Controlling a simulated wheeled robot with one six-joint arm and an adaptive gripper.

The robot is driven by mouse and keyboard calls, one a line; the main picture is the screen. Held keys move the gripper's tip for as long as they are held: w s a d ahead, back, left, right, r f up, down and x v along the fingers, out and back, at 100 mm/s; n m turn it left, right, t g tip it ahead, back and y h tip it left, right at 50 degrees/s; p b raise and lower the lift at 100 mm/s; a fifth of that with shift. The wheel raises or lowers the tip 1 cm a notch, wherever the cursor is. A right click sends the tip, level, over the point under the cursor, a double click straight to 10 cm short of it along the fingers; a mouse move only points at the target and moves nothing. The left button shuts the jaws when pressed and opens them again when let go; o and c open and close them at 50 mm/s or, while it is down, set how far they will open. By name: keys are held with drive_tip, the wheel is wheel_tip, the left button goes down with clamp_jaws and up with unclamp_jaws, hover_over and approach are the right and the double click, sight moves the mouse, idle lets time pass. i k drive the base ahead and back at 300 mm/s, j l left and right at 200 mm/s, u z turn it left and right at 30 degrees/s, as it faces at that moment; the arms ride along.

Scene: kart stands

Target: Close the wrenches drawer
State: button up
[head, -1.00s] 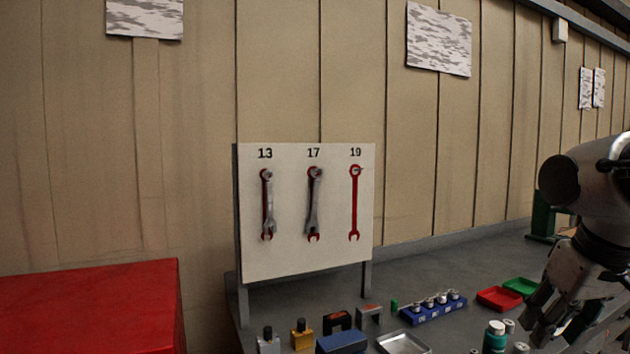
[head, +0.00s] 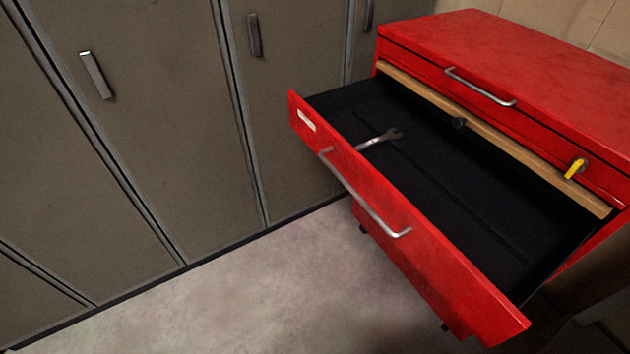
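The wrenches drawer (head: 410,262) of a red tool cabinet (head: 500,45) stands pulled well out, toward the lower left. Its red front has a silver bar handle (head: 362,196) and a small pale label (head: 306,120), too small to read. Inside, on the black liner, lies one silver wrench (head: 380,138), partly hidden behind the drawer front. A small dark round object (head: 459,123) is near the back of the drawer. My gripper is not in the current view.
A shut upper drawer with a silver handle (head: 480,88) and a yellow key or tag (head: 575,168) sits above. Grey lockers (head: 130,130) line the left wall, close to the drawer's left end. The floor (head: 250,300) in front is clear.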

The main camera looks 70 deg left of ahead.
sight(483, 230)
drive_tip(key=l+u, duration=0.1)
drive_tip(key=u, duration=0.4)
drive_tip(key=l+u, duration=0.1)
drive_tip(key=u, duration=0.85)
drive_tip(key=l+u, duration=0.15)
drive_tip(key=u, duration=0.8)
drive_tip(key=k+l, duration=0.05)
